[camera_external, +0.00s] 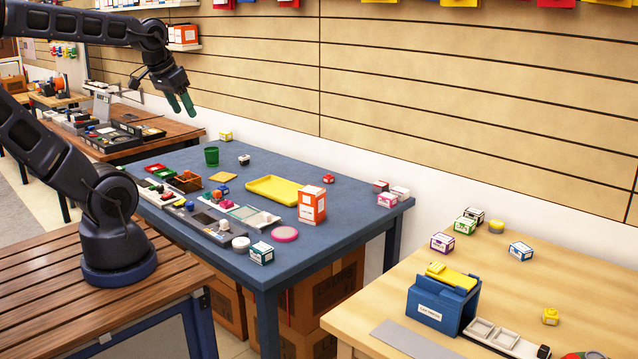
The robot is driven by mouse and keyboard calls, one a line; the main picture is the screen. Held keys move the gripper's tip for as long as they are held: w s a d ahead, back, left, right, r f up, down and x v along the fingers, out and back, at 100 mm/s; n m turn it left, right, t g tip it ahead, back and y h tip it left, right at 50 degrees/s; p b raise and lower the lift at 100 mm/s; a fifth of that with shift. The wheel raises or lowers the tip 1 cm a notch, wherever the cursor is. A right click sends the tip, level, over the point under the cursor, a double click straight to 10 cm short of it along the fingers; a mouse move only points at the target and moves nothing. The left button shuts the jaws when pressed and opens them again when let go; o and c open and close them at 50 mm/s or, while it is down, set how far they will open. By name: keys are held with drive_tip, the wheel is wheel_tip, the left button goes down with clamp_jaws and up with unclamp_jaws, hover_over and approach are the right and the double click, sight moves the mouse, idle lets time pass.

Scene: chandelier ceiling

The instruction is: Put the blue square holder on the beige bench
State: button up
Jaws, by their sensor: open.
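A blue square holder (465,311) with a white label stands upright on the beige bench (585,285) at the lower right. Yellow items (452,277) show at its top. My gripper (181,105) has green fingertips and hangs at the upper left, in the air above the left part of the blue table. It is open, with nothing seen between its fingers. It is far from the blue holder and touches nothing.
The blue table (345,205) holds a green cup (211,156), a yellow tray (273,190), an orange-white box (312,202), a pink disc (285,234) and several small parts. Small boxes (466,225) stand at the beige bench's back. A slatted wall (470,100) rises behind both.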

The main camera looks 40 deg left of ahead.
drive_tip(key=w+a+f+n+g, duration=0.2)
drive_tip(key=w+a+n, duration=0.25)
drive_tip(key=w, duration=0.55)
drive_tip(key=n+g+h, duration=0.1)
drive_tip(key=n+h, duration=0.2)
drive_tip(key=n, duration=0.9)
hover_over(223, 188)
drive_tip(key=s+d, duration=0.3)
drive_tip(key=d, duration=0.2)
wheel_tip(223, 188, down, 15)
drive_tip(key=w+a+f+n+h, duration=0.15)
drive_tip(key=a+f+n, duration=0.35)
drive_tip(key=a+f, duration=0.6)
drive_tip(key=x, duration=1.2)
drive_tip(key=shift+w+d+r, duration=0.2)
drive_tip(key=shift+w, duration=0.05)
drive_tip(key=shift+c, duration=0.2)
drive_tip(key=c, duration=1.2)
